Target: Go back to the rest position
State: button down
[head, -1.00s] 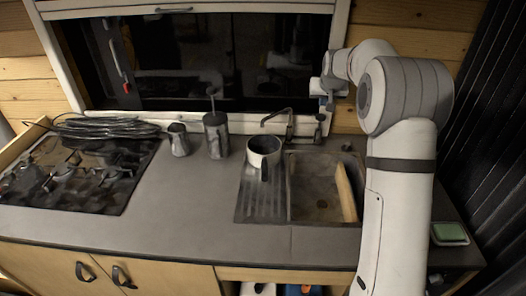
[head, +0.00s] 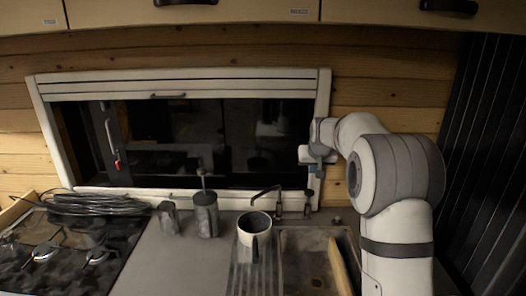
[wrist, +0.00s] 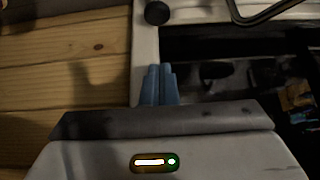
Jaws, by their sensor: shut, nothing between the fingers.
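My gripper (head: 312,156) is raised above the back of the sink, in front of the right side of the window frame. In the wrist view my gripper's blue fingers (wrist: 159,84) are together with nothing between them. Behind them in that view are the light window frame (wrist: 145,45) and wooden planks (wrist: 65,55). My arm stands folded at the right of the head view. The fingertips are too small to make out in the head view.
Cabinets (head: 390,14) hang above.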

jog(key=s+r, duration=0.4)
jog(key=s, duration=0.8)
jog(key=s+f+g, duration=0.1)
jog(key=s+f, duration=0.2)
jog(key=s, duration=1.4)
jog(key=s+f+g, duration=0.2)
jog(key=s+f, duration=0.1)
jog(key=s, duration=1.4)
